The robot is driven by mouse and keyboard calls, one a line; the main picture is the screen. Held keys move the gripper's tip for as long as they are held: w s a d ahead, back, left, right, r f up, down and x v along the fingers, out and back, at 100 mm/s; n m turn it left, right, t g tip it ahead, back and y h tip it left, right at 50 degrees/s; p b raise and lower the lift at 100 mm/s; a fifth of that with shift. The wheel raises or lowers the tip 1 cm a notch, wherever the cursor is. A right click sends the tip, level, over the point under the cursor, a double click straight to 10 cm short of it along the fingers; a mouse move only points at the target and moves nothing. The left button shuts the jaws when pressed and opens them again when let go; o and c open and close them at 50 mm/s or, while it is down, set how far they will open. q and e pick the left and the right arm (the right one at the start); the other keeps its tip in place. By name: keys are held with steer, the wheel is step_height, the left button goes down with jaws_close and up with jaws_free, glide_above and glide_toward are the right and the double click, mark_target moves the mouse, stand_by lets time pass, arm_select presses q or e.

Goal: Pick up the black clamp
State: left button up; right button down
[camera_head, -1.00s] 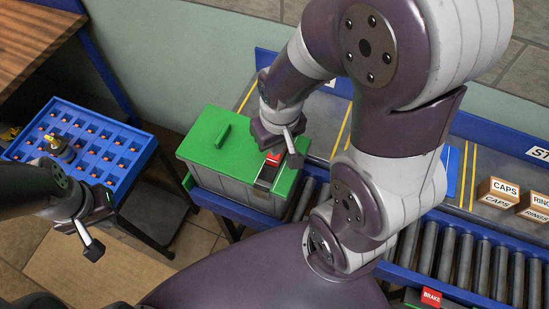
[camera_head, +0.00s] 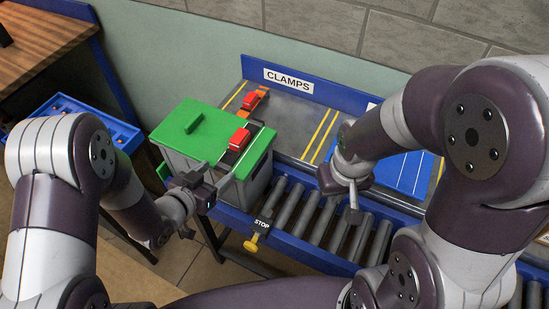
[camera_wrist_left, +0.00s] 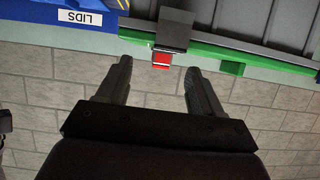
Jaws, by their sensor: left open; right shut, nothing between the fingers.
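The black clamp (camera_head: 236,148), dark-bodied with a red handle, is at the right edge of the green lid on the grey bin. In the left wrist view its black body (camera_wrist_left: 173,28) and red part show ahead, beyond the fingers. My left gripper (camera_head: 205,192) is by the bin's front, below the clamp in the picture. In its wrist view the two fingers (camera_wrist_left: 158,66) are apart with nothing gripped between them; the clamp looks further off. My right gripper (camera_head: 352,208) is shut and empty above the rollers, to the right of the bin.
The grey bin (camera_head: 255,178) stands at the conveyor's left end under the green lid (camera_head: 193,140). An orange-red clamp (camera_head: 254,101) lies behind it, near the CLAMPS sign (camera_head: 288,81). A yellow STOP knob (camera_head: 254,242) sticks out in front. Rollers (camera_head: 300,215) run right.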

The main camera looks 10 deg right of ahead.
mark_target(238, 139)
arm_select(q)
steer(key=shift+t+h, duration=0.4)
steer(key=shift+h, duration=0.1)
steer(key=r+x, duration=0.1)
steer(key=x, duration=0.3)
steer(key=w+p+x, duration=0.1)
steer(key=x, duration=0.4)
steer(key=r+p+x, duration=0.1)
steer(key=x, duration=0.3)
steer(key=shift+w+a+r, duration=0.15)
steer(key=shift+w+r, duration=0.1)
steer(key=shift+w, duration=0.05)
steer(key=shift+s+r, duration=0.1)
steer(key=shift+c, duration=1.2)
steer(key=c, duration=0.9)
